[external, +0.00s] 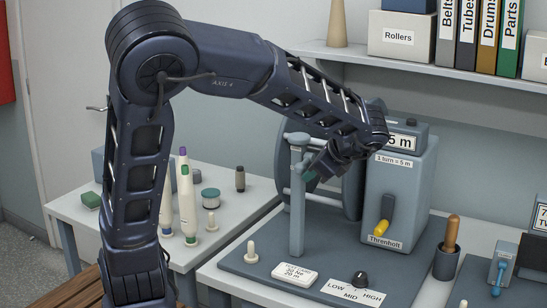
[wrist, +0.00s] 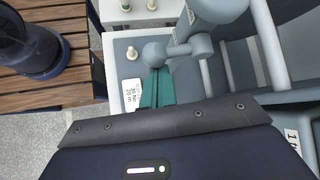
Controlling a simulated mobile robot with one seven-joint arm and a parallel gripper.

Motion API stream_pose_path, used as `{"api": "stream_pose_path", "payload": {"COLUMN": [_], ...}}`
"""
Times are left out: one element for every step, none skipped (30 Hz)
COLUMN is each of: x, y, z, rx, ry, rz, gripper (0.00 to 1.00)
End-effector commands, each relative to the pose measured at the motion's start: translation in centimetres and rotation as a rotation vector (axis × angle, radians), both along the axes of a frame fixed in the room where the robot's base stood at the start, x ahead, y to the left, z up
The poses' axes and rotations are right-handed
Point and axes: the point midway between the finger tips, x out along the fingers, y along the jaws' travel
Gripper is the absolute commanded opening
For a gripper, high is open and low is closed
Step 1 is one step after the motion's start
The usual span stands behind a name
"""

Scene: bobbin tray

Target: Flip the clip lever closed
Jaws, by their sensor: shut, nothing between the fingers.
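A grey-blue post (external: 297,222) stands on the dark base plate, with a rounded head (external: 297,139) on top. In the wrist view, the clip lever (wrist: 153,54) shows as a grey ball-ended arm joined to a short crossbar (wrist: 190,47) by the post head. My gripper (external: 311,184) is beside the post, below its head, with its teal fingers shut and empty. In the wrist view, the fingertips (wrist: 156,72) are right by the lever's ball; I cannot tell whether they touch. In the external view, my wrist partly hides the lever area.
A white label (external: 295,273), a cream peg (external: 251,254) and a black knob (external: 360,279) are in front. A side table (external: 75,201) holds bobbins.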

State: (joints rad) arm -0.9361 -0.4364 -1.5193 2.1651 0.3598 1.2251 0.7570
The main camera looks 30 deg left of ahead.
Motion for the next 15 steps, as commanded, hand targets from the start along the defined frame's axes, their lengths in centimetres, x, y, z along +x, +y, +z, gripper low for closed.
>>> {"api": "stream_pose_path", "payload": {"x": [0.0,0.0,0.0,0.0,0.0,0.0,0.0,0.0,0.0,-0.1,-0.1,0.0,0.0,-0.1,0.0], "y": [0.0,0.1,0.1,0.0,0.1,0.1,0.1,0.1,0.1,0.1,0.1,0.1,0.1,0.1,0.1], "z": [0.2,0.3,0.4,0.5,0.6,0.8,0.9,1.1,1.2,1.3,1.4,1.5,1.6,1.7,1.8], "rx": [-0.003,-0.004,-0.004,-0.004,-0.004,-0.003,-0.003,-0.002,-0.002,-0.002,-0.002,-0.001,-0.001,-0.001,-0.001], "ry": [0.035,0.056,0.086,0.108,0.132,0.163,0.186,0.209,0.239,0.26,0.279,0.303,0.32,0.338,0.357], "rz": [0.002,0.002,0.002,0.002,0.002,0.003,0.002,0.003,0.003,0.004,0.004,0.004,0.003,0.003,0.004], "gripper": [0.0,0.0,0.0,0.0,0.0,0.0,0.0,0.0,0.0,0.0,0.0,0.0,0.0,0.0,0.0]}}
